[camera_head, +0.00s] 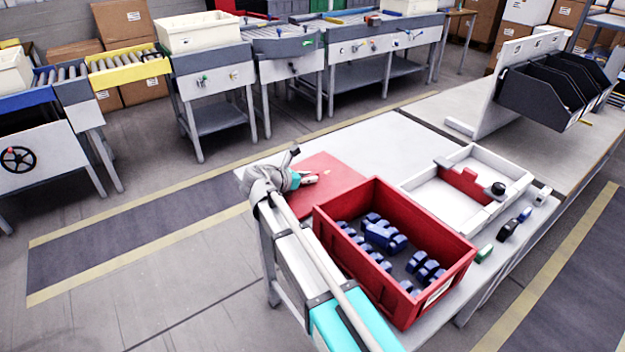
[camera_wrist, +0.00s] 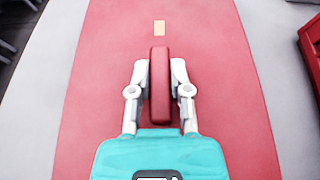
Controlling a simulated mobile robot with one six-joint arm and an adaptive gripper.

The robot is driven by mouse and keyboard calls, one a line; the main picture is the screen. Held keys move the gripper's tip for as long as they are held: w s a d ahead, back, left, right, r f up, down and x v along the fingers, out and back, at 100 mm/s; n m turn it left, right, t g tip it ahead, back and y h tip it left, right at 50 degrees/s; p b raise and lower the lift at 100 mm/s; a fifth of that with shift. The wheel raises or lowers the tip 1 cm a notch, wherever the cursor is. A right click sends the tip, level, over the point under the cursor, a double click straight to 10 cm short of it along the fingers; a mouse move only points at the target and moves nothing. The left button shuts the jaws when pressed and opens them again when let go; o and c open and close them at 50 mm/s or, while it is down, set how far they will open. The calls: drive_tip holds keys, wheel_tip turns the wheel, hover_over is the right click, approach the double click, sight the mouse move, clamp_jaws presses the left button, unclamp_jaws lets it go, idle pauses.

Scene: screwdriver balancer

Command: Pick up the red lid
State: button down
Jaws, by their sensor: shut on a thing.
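The red lid (camera_head: 328,164) is a flat red panel at the left end of the worktable (camera_head: 382,133), just left of the red crate. In the wrist view the lid (camera_wrist: 100,95) fills the middle of the picture. A raised red handle (camera_wrist: 160,90) stands on it, with a small tan label beyond. My gripper (camera_head: 311,179) is over the lid, its white fingers (camera_wrist: 160,80) shut on the handle from both sides. The lid looks flat at table height; I cannot tell whether it touches the table. My arm hides its near left part.
An open red crate (camera_head: 455,277) with several blue parts stands right of the lid. Behind it is a white divided tray (camera_head: 425,192). Black bins (camera_head: 540,95) stand on a rack at the right. The table surface behind the lid is clear.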

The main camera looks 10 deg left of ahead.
drive_tip(key=shift+r+p, duration=4.85)
drive_tip(key=shift+r, duration=0.1)
